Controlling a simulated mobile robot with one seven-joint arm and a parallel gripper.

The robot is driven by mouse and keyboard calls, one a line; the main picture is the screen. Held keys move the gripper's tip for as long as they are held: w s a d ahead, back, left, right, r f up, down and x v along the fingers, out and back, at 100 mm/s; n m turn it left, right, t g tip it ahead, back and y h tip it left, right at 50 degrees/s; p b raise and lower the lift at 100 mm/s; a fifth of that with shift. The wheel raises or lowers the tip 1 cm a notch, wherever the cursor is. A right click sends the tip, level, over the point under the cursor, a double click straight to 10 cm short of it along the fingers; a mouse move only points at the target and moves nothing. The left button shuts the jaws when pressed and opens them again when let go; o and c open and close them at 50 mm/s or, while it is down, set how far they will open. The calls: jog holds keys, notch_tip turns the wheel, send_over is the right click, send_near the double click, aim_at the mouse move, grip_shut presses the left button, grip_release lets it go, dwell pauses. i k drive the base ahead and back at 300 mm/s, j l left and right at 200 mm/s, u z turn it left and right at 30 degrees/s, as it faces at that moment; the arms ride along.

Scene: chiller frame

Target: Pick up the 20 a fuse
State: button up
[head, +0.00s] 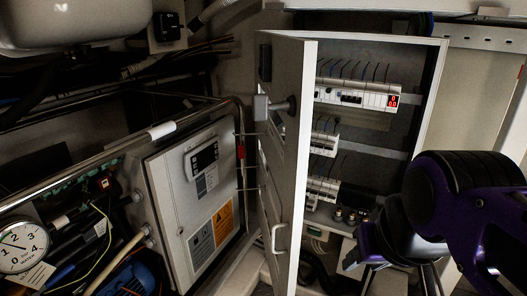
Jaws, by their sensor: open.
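My gripper (372,258) is at the lower right, purple and dark grey, in front of the lower right part of an open electrical cabinet (437,75). It is open, and I see nothing held in it. Several small dark pieces with brass-coloured ends (351,216) stand in a row low in the cabinet, just above and behind my gripper. They may be fuses, but they are too small to read, so I cannot tell which is the 20 A fuse. My arm and gripper hide the cabinet's lower right corner.
The cabinet door (298,150) stands open on the left, with a handle (277,238). A grey control box (200,195), pipes and a gauge (20,245) are further left.

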aim_at(352, 213)
jog(key=i+j+u, duration=0.1)
jog(key=j, duration=0.15)
jog(key=i+j, duration=0.1)
jog(key=i+l+u, duration=0.1)
jog(key=l, duration=0.45)
jog(key=i+l+u, duration=0.1)
jog(key=l, duration=0.45)
jog(key=i+l+u, duration=0.15)
jog(key=l, duration=0.4)
jog(key=k+j, duration=0.2)
jog(key=k, duration=0.2)
jog(key=k+j+u, duration=0.15)
jog(key=k, duration=0.3)
jog(key=k+j, duration=0.35)
jog(key=i+z, duration=0.15)
jog(key=i+l, duration=0.2)
jog(key=i, duration=0.2)
jog(key=i+l, duration=0.25)
jog(key=i, duration=0.15)
